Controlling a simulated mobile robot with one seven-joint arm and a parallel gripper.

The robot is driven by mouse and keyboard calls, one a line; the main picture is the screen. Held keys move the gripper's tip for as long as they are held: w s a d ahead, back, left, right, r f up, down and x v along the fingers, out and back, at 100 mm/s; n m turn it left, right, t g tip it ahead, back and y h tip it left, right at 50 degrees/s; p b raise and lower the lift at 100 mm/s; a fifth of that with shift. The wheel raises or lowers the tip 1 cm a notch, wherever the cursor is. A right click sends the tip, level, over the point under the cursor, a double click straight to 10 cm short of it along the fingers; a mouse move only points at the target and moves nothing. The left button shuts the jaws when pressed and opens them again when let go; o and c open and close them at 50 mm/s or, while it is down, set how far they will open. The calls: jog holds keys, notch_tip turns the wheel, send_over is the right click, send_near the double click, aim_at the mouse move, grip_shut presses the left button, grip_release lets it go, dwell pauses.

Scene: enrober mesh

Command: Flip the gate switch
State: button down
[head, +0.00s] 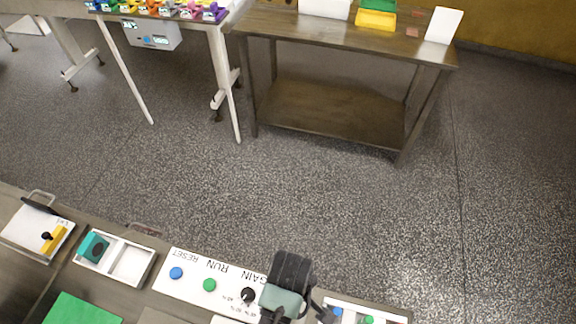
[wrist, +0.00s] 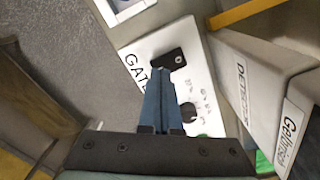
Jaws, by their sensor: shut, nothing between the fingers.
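The gate switch (wrist: 168,60) is a small black block on a white panel, beside the printed word GATE in the wrist view. My gripper (wrist: 157,78) has its two blue-grey fingers pressed together with nothing between them. In that view their tips lie just below the black block and overlap its lower edge; I cannot tell whether they touch it. In the head view my gripper's body (head: 281,300) covers the right end of the white control panel (head: 185,288), and the gate switch is hidden there.
A black knob (wrist: 188,112) sits close beside my fingers. A white box (wrist: 265,85) marked DETECTOR stands right of the panel. Along the bench are blue (head: 176,273) and green (head: 209,285) buttons, a white tray (head: 133,264) and a yellow lever (head: 54,240). Open floor lies beyond.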

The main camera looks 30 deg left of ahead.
jog(key=shift+f+b, duration=0.6)
jog(key=shift+f, duration=0.4)
dwell(0.4)
jog(key=shift+r, duration=0.1)
notch_tip(320, 180, up, 7)
jog(key=p, duration=0.8)
dwell(0.5)
